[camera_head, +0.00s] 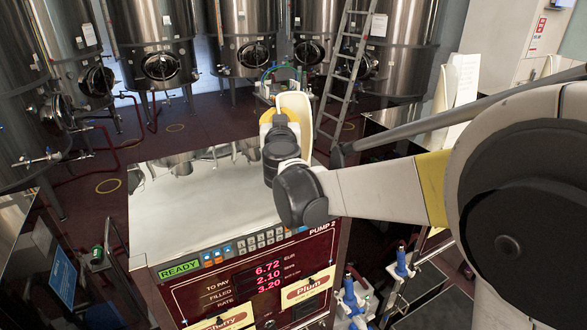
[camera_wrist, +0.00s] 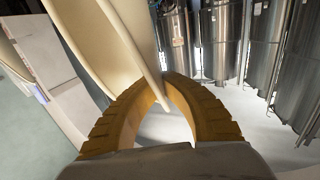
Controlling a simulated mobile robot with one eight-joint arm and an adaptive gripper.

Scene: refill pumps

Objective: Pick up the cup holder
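A cream, curved, panel-like thing, which I take to be the cup holder (camera_head: 297,108), stands upright at the end of my arm in the head view. It also fills the upper left of the wrist view (camera_wrist: 105,45), its narrow edge running down between my fingers. My gripper (camera_head: 279,120) has yellow-brown ribbed fingers, which arch together at the tips in the wrist view (camera_wrist: 168,78). They look shut on the cream edge. My wrist hides the lower part of the thing in the head view, so I cannot tell whether it touches the surface below.
The pump cabinet (camera_head: 190,205) with a pale reflective top stands below my arm. Its front has a lit display and Cherry and Plum labels. Steel tanks (camera_head: 160,40) and a ladder (camera_head: 345,75) stand behind. Blue-handled fittings (camera_head: 350,295) are at lower right.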

